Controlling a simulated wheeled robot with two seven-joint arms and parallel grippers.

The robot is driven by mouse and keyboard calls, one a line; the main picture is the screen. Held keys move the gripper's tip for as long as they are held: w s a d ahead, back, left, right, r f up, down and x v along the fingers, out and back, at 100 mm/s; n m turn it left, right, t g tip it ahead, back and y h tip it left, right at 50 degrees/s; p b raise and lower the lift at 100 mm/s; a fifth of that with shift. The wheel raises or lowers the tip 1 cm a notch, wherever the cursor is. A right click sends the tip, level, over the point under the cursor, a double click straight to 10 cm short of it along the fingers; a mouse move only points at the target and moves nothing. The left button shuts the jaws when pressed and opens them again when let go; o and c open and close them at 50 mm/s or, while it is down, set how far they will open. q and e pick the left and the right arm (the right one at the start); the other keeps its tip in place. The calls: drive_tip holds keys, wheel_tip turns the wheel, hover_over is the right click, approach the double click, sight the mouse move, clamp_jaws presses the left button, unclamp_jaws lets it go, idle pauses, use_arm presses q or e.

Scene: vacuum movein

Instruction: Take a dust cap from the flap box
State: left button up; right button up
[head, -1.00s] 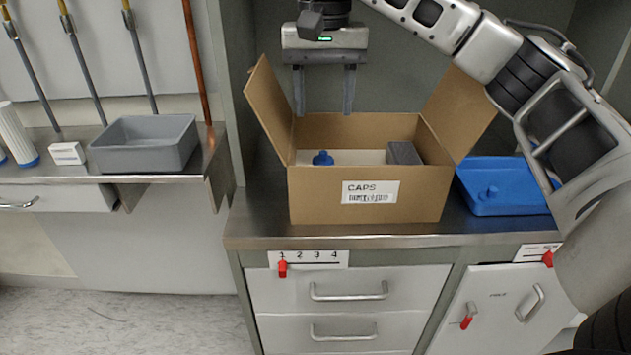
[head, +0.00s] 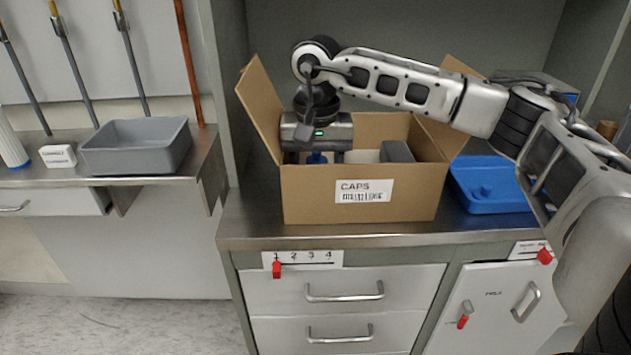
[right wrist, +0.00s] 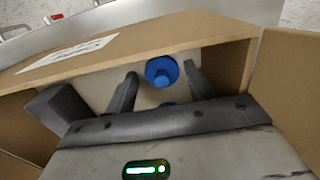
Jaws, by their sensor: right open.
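The open cardboard flap box (head: 310,205), labelled CAPS, stands on the metal counter. A blue dust cap (head: 317,158) is inside it at the left, partly hidden by my right gripper in the head view. In the right wrist view the blue cap (right wrist: 162,72) lies between the fingertips of my right gripper (right wrist: 160,80), which is open and reaches down into the box. A dark grey block (head: 397,151) sits in the box at the right. My left gripper is not in view.
A blue tray (head: 500,198) with a knob-like blue piece lies right of the box. A grey bin (head: 137,150) and a small white box (head: 58,156) stand on the left shelf. The box's side flaps (head: 262,105) stand up and outward.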

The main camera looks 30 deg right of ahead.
drive_tip(key=c, duration=0.7)
